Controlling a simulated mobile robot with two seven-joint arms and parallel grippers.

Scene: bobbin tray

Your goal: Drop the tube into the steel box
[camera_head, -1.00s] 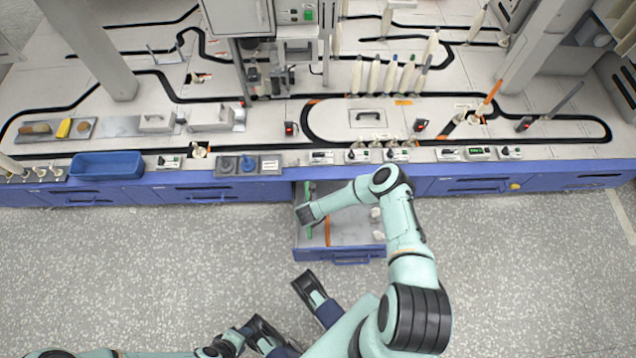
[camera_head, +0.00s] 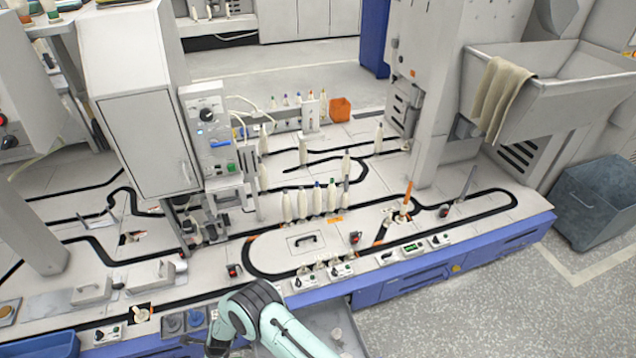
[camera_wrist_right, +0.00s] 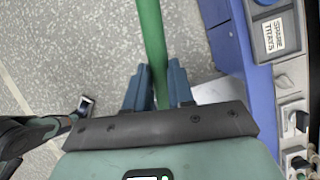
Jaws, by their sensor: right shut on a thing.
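A green tube (camera_wrist_right: 151,40) shows in the right wrist view. My right gripper (camera_wrist_right: 158,80) is shut on it, with a blue finger on each side, and the tube points away from the wrist. In the head view my right arm reaches over the bench front, and its gripper and the tube are out of sight. A grey, steel-looking box (camera_head: 590,212) stands on the floor at the far right of the head view, well apart from my arm. At the left of the right wrist view is what looks like my left gripper (camera_wrist_right: 85,105), too small to read its jaws.
The open drawer (camera_head: 343,318) shows partly beside my right arm. The floor (camera_head: 500,315) in front is clear.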

